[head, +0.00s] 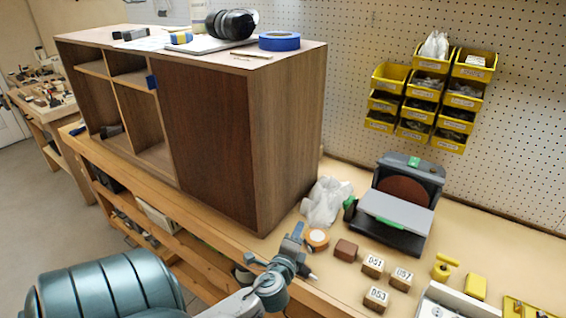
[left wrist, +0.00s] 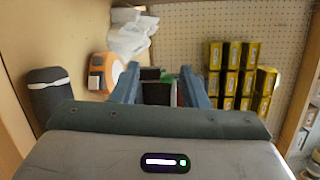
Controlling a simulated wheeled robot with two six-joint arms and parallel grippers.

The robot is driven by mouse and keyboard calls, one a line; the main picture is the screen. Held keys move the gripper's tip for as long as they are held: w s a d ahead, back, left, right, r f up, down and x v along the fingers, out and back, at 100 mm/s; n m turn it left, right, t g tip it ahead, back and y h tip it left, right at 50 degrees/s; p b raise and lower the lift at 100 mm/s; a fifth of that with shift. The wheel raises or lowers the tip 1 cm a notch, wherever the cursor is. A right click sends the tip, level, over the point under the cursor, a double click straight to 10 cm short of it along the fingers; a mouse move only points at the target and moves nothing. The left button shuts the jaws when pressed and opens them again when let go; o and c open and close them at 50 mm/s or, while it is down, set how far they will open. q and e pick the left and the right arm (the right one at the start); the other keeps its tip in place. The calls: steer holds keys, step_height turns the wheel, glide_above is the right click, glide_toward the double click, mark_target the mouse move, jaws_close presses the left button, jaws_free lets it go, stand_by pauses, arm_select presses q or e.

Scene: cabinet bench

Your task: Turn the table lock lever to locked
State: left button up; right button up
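A disc sander (head: 408,190) with a brown disc and a grey tilted table (head: 396,210) stands on the bench right of the cabinet. A small green-and-dark part (head: 349,207), perhaps the lock lever, sticks out at the table's left side; its setting cannot be made out. My left gripper (head: 306,257) is in front of the sander, to its lower left, apart from it. In the left wrist view my left gripper (left wrist: 158,88) has its fingers spread with nothing held. A dark shape with green (left wrist: 166,76), seemingly the sander, shows beyond and between them. My right gripper is not in view.
The wooden cabinet (head: 240,130) stands left. Yellow bins (head: 424,92) hang on the pegboard.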

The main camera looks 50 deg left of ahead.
arm_select(q)
steer(key=s+d+f+n+g+h, duration=0.1)
steer(key=s+d+f+n+g, duration=0.2)
steer(key=s+f+n+g, duration=0.3)
steer(key=shift+s+d+f+n+h, duration=0.35)
steer(key=shift+s+f+n, duration=0.8)
steer(key=shift+f, duration=0.65)
steer(key=shift+s+d, duration=0.1)
steer(key=s+d+r+n+g+h, duration=0.3)
steer(key=s+d+n+g+h, duration=0.25)
steer(key=s+d, duration=0.7)
steer(key=s+a+f+g, duration=0.1)
steer(key=a+f, duration=0.1)
steer(key=f, duration=1.4)
steer(key=a+f, duration=0.2)
steer(key=f, duration=1.4)
steer(key=s+f+g, duration=0.1)
steer(key=s+f, duration=1.6)
steer(key=s, duration=0.1)
steer(key=shift+s+a+f, duration=0.25)
steer(key=shift+a+f, duration=0.15)
